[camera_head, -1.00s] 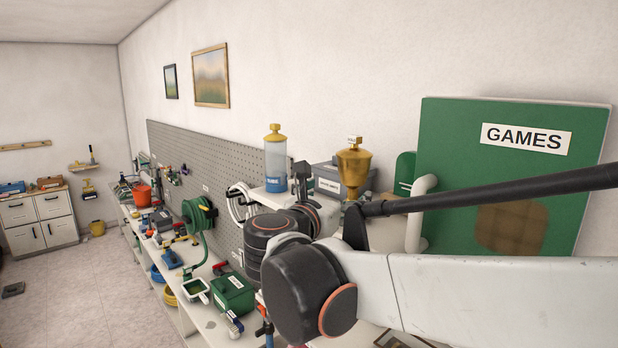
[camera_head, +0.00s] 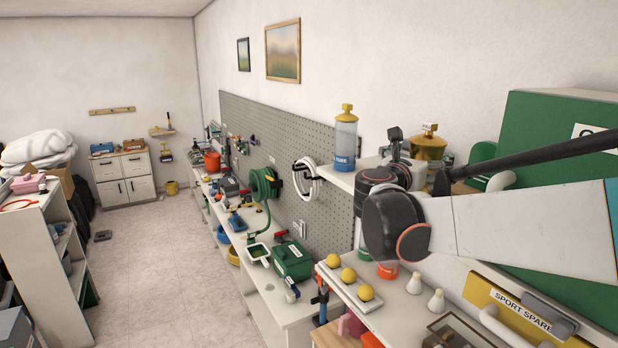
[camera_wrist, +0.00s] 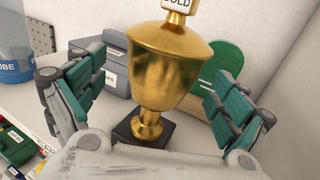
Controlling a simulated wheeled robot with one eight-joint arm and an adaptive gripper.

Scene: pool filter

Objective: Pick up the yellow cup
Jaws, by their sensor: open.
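The yellow cup is a shiny gold trophy on a dark square base. In the wrist view the cup (camera_wrist: 168,62) stands upright in the middle, with a tag reading "OLD" at its top, partly cut off. My gripper (camera_wrist: 158,100) is open, with one green-padded finger on each side of the cup. Clear gaps show between both fingers and the cup. In the head view the cup (camera_head: 428,147) shows behind my arm, its lower part hidden. My gripper (camera_head: 393,142) is small there, and its fingertips are hard to make out.
A blue-based clear canister (camera_head: 345,140) stands left of the cup on the white shelf (camera_head: 338,178). Grey boxes (camera_wrist: 118,68) and a green rounded board (camera_wrist: 222,70) are close behind the cup. Yellow balls (camera_head: 348,274) lie on a lower ledge.

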